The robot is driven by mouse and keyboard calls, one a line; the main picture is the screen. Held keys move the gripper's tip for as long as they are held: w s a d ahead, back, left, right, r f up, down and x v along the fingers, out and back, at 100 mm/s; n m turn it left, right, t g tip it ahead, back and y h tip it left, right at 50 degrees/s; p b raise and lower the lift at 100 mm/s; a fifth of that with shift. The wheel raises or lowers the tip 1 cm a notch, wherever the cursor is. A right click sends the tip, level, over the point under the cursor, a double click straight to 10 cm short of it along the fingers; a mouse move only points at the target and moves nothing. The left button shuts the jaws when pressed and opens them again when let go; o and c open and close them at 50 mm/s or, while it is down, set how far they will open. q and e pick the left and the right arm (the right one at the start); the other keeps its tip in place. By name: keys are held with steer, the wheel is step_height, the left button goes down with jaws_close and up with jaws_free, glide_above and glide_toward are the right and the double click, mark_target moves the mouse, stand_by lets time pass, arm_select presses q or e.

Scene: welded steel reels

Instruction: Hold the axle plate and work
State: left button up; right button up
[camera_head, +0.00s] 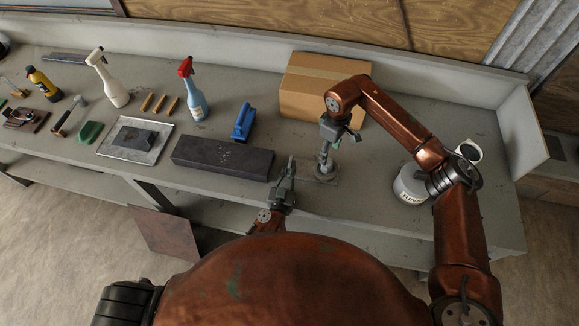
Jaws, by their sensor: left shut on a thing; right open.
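The axle plate (328,181) is a thin grey plate lying near the bench's front edge, with a small upright metal piece on it. My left gripper (289,170) reaches up from the front and is shut at the left side of the plate; the contact itself is too small to see clearly. My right gripper (327,157) hangs down from above over the plate, around or just beside the top of the upright piece; I cannot tell which. It is open. Its fingers partly hide the upright piece.
A long dark block (222,158) lies left of my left gripper, a blue-handled tool (243,122) behind it. A cardboard box (305,85) stands behind my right gripper. A labelled tin (408,184) stands right. Spray bottles (192,90) and tools fill the left. Bench (375,215) right of the plate is clear.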

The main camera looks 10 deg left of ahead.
arm_select(q)
steer(key=o, duration=0.8)
steer(key=shift+o, duration=0.2)
steer(key=o, duration=0.4)
steer(key=shift+c, duration=0.2)
steer(key=shift+o, duration=0.2)
steer(key=o, duration=0.3)
steer(key=shift+o, duration=0.8)
steer(key=o, duration=0.3)
